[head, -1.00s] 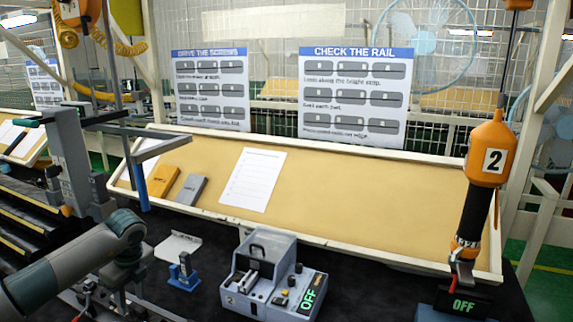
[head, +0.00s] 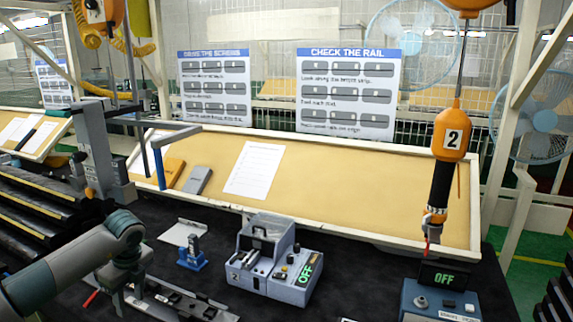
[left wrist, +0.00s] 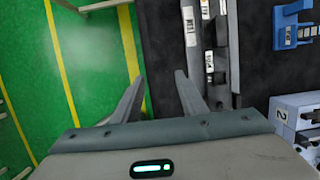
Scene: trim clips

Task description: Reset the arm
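My left gripper (head: 122,298) hangs at the lower left of the head view, beside the rail strip (head: 180,300) on the dark bench. In the left wrist view, its two fingers (left wrist: 160,80) stand apart with nothing between them, above the bench edge and the green floor. The rail strip (left wrist: 212,50), with small labelled parts, lies just right of the fingers there. My right gripper is not in view.
A blue fixture (head: 191,254) and a grey box marked OFF (head: 280,268) stand on the bench (head: 350,270). A hanging orange driver marked 2 (head: 452,138) is at right above an OFF display unit (head: 440,300). A tan board (head: 350,185) lies behind.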

